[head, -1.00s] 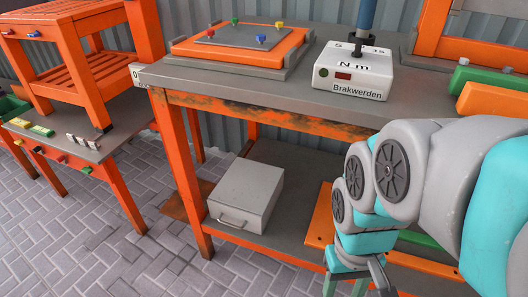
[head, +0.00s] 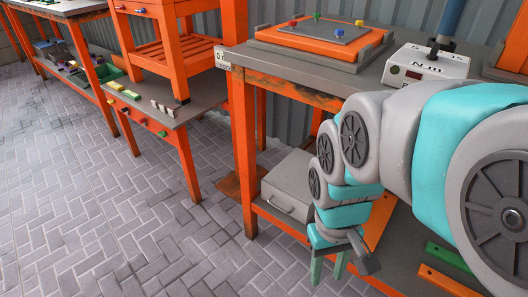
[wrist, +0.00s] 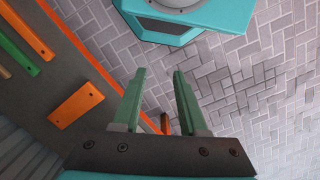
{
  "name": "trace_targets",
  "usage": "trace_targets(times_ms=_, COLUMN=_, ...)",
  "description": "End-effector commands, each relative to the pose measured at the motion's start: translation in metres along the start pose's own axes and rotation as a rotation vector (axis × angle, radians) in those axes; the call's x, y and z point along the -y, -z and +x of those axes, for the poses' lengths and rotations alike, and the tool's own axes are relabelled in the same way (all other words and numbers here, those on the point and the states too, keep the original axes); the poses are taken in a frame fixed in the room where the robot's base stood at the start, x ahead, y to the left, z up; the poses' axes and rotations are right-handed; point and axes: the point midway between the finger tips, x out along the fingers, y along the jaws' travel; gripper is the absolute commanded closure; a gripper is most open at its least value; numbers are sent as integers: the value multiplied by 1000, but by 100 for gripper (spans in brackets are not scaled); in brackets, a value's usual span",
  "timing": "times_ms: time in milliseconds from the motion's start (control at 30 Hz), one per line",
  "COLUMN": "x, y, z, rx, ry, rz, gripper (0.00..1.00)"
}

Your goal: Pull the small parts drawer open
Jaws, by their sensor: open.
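A grey box-like drawer unit (head: 292,180) with a metal handle (head: 279,204) low on its front stands on the lower shelf of the orange workbench in the head view. Its front looks shut, and my arm hides its right side. My gripper (head: 328,268) hangs to the right of and nearer than the handle, pointing down, apart from it. In the wrist view my gripper (wrist: 159,76) shows two green fingers spread apart with nothing between them. I cannot make out the grey unit in the wrist view.
An orange bench leg (head: 242,150) stands just left of the grey unit. Orange and green planks (wrist: 76,104) lie on the lower shelf. A torque tester (head: 424,66) sits on the bench top. Another bench (head: 150,112) stands further left. The paved floor (head: 110,210) in front is clear.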

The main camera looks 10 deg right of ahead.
Motion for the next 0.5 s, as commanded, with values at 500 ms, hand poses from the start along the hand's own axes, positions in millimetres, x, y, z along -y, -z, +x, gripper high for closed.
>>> trace_targets(times_ms=500, x=-2, y=205, z=40, rx=-109, ry=-104, rz=-374, gripper=58)
